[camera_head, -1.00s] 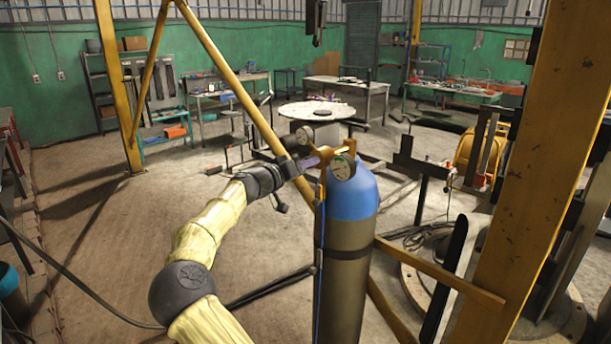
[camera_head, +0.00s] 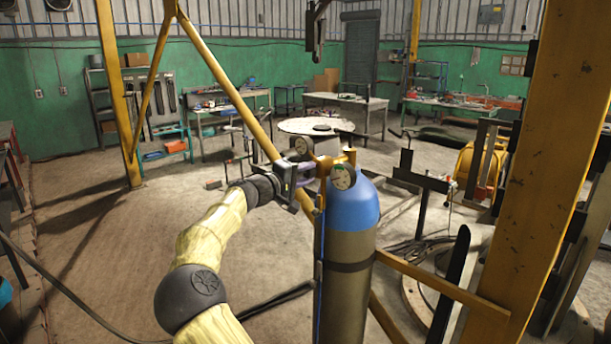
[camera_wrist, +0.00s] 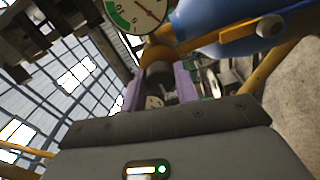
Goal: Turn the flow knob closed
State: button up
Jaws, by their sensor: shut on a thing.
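The blue-topped gas cylinder (camera_head: 352,235) stands upright at the centre of the head view. A brass regulator with a round gauge (camera_head: 343,176) sits at its top; a second gauge (camera_head: 304,145) shows behind my gripper. My gripper (camera_head: 306,172) reaches in from the left to the regulator. In the wrist view, its two purple fingers (camera_wrist: 158,82) are on either side of the flow knob (camera_wrist: 157,70), below the brass body (camera_wrist: 160,50) and a green-marked gauge (camera_wrist: 137,10). My gripper is shut on the knob, which is mostly hidden by the fingers. The knob's turn angle cannot be read.
A yellow post (camera_head: 545,170) stands close on the right, with a yellow bar (camera_head: 440,280) running behind the cylinder. A slanted yellow brace (camera_head: 225,75) passes behind my gripper. A round table (camera_head: 316,126) and benches stand farther back. Open floor lies to the left.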

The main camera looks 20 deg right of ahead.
jog(key=shift+r, duration=0.1)
dwell(0.4)
jog(key=o, duration=1)
jog(key=shift+c, duration=0.2)
jog(key=shift+s+a+f+b, duration=0.1)
jog(key=shift+a+f+b, duration=0.15)
jog(key=shift+a, duration=0.2)
jog(key=b+v, duration=0.5)
jog(key=v, duration=1.1)
jog(key=shift+a+r, duration=0.2)
jog(key=shift+a, duration=0.05)
jog(key=shift+s+d, duration=0.1)
